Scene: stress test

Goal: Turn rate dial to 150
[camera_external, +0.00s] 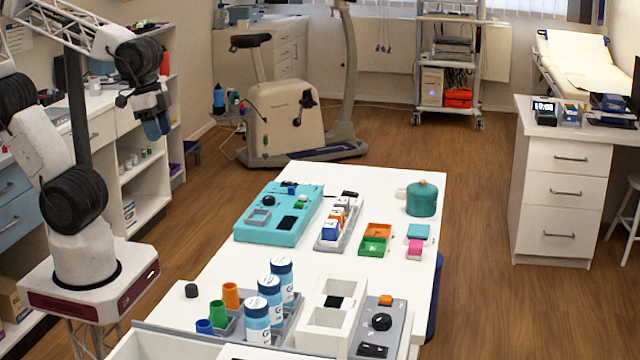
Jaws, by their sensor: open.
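Two panels with black dials stand on the white table. A teal panel (262,232) at the back left carries a black dial (269,200), a dark screen and small blue and green parts. A grey panel (362,331) at the front right carries a larger black dial (381,321), an orange button (385,300) and a dark display (373,350). I cannot read any scale or number, nor tell which one is the rate dial. My gripper (156,128) hangs open and empty at the upper left, well apart from both panels. Its fingertips are small and hard to make out.
Several white-and-blue bottles (257,320) stand near the front, beside green and orange cups. A white two-well box (326,318) adjoins the grey panel. Behind are a grey tray of blocks (330,240), orange and green bins, and a teal jar (422,199). The table's middle is clear.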

